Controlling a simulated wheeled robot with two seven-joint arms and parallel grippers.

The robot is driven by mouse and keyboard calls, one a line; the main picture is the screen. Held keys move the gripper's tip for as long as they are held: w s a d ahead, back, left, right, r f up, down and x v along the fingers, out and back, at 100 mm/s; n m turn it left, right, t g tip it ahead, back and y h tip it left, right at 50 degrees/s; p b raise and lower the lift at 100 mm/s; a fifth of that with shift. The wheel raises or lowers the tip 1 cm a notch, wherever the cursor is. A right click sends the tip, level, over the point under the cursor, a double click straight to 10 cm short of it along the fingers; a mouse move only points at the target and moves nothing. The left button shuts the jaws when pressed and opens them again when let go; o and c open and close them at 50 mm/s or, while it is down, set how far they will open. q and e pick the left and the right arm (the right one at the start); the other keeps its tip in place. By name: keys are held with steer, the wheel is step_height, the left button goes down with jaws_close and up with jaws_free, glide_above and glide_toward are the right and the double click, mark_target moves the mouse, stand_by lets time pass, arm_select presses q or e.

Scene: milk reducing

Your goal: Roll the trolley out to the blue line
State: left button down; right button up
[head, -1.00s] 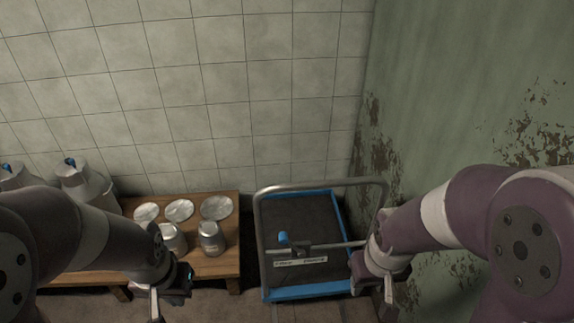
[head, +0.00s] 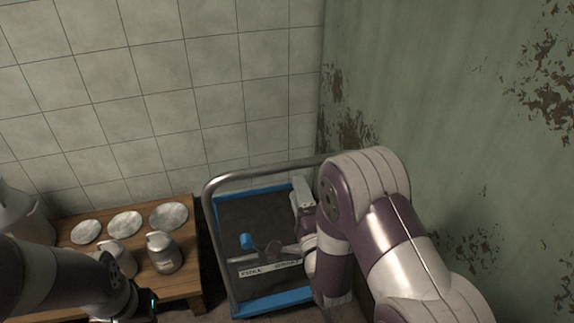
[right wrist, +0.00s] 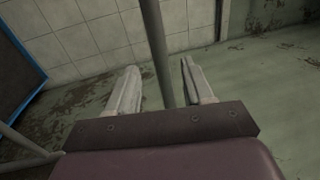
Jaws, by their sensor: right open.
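The trolley has a dark deck with a blue rim (head: 272,304) and a grey tubular handle (head: 209,215). It stands in the corner at the middle of the head view. My right gripper (head: 303,192) is at the handle's right side, partly hidden by my own arm. In the right wrist view the right gripper (right wrist: 160,75) is open, and a grey bar (right wrist: 152,30) of the handle passes between its fingers. I cannot tell whether they touch it. My left gripper (head: 140,305) is low at the left, its fingers unclear. No blue line shows on the floor.
A wooden bench (head: 185,284) left of the trolley holds small metal cans (head: 163,252) and round lids (head: 168,216). A large can (head: 22,218) stands at the far left. A tiled wall is behind; a peeling green wall (head: 440,110) is close on the right.

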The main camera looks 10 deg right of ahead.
steer(key=x, duration=1)
steer(key=shift+w, duration=0.15)
steer(key=shift+d+f, duration=0.1)
jaws_close()
steer(key=shift+f, duration=0.15)
